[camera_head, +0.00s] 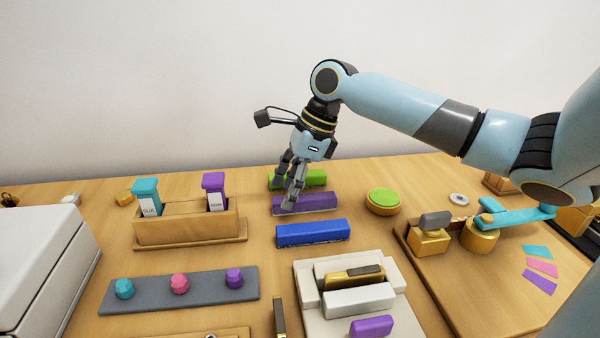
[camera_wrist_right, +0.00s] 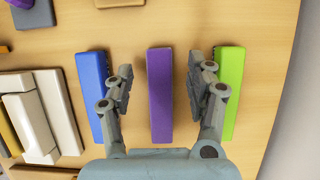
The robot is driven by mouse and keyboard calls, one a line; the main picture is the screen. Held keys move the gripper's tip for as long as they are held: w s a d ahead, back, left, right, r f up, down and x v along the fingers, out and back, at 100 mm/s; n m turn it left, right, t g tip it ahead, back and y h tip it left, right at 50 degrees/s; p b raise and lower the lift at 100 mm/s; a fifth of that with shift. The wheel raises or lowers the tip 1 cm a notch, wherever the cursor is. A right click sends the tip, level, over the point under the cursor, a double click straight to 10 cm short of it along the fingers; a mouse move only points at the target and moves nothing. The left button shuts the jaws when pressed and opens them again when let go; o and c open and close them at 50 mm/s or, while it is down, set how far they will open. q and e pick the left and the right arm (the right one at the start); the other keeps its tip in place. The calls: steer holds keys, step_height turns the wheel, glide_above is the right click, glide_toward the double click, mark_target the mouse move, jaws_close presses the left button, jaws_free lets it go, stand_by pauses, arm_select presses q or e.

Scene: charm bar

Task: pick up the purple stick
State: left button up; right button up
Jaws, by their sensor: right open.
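The purple stick (camera_head: 318,203) lies on the table between a green stick (camera_head: 312,178) behind it and a blue stick (camera_head: 312,233) in front. My right gripper (camera_head: 287,192) is above the purple stick's left part, pointing down, and hides some of it. In the right wrist view the purple stick (camera_wrist_right: 159,95) shows between the two fingers of the open right gripper (camera_wrist_right: 160,88), with a gap on each side. The blue stick (camera_wrist_right: 93,90) and green stick (camera_wrist_right: 229,85) lie outside the fingers. My left gripper is not in view.
A wooden holder (camera_head: 190,228) with teal and purple tagged pieces stands left. A round green-topped gold piece (camera_head: 383,200) sits right. A grey strip (camera_head: 210,288) with three coloured knobs and a white block fixture (camera_head: 312,310) are in front. Bare table lies around the sticks.

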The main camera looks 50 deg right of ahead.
steer(key=shift+x, duration=1.05)
steer(key=shift+f+p, duration=0.25)
steer(key=shift+p, duration=0.4)
steer(key=shift+c, duration=0.3)
jaws_close()
